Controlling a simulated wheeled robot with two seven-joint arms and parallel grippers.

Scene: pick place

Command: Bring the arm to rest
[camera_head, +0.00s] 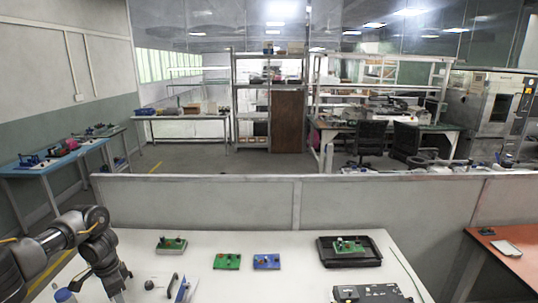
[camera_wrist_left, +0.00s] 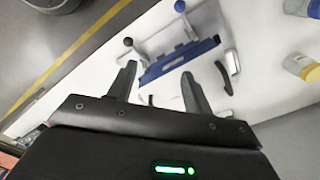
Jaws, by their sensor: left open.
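My left arm comes in from the left in the head view, and its gripper (camera_head: 116,287) is over the left front part of the white table (camera_head: 300,281). In the left wrist view the two fingers of the left gripper (camera_wrist_left: 157,73) are spread apart with nothing held between them. A blue fixture (camera_wrist_left: 180,60) with ball-ended levers is on the white table beyond the fingertips. I cannot tell the gap between fingers and fixture. My right gripper is in neither view.
A black tray (camera_head: 334,261) holding a green board stands at the table's right. A green board (camera_head: 227,262), a blue board (camera_head: 266,262) and another green-topped board (camera_head: 171,246) lie along the back. A dark device (camera_head: 368,294) is at front right. A grey partition (camera_head: 250,205) stands behind.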

